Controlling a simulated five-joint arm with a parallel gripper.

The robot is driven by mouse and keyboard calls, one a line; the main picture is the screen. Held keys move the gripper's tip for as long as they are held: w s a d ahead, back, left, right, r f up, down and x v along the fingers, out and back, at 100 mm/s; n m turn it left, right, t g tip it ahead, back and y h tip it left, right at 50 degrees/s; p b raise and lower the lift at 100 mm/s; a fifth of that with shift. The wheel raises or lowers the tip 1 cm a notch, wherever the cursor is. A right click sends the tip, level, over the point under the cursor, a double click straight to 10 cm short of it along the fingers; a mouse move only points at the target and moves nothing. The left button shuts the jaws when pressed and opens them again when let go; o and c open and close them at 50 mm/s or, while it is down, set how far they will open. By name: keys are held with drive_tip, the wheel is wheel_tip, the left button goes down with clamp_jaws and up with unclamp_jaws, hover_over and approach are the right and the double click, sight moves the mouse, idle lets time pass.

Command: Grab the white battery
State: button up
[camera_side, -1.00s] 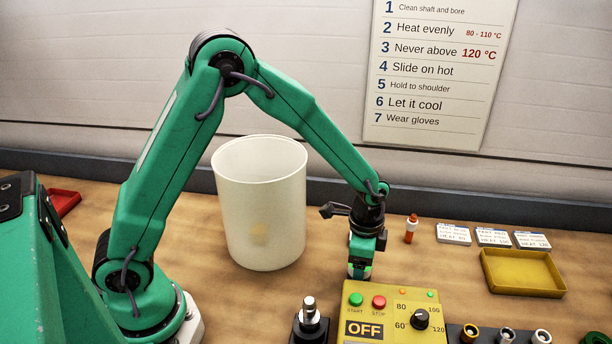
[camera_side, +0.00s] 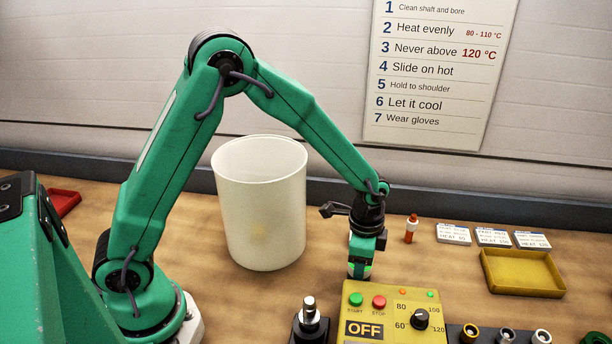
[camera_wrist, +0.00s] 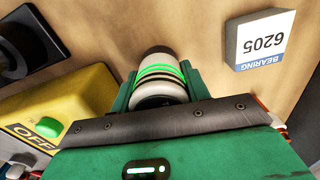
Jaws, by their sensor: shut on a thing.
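The white battery (camera_wrist: 160,78) is a short white cylinder with bright green bands and a dark end. In the wrist view it sits between the two green jaws of my gripper (camera_wrist: 159,88), which is shut on it. Most of the battery is hidden there by the jaws. I cannot tell whether it touches the bench.
The yellow heater box (camera_side: 393,309), marked OFF, stands close in front of my gripper. A tall white bin (camera_side: 262,205) stands to the left.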

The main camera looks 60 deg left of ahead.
drive_tip(key=shift+r, duration=5)
drive_tip(key=shift+r, duration=0.1)
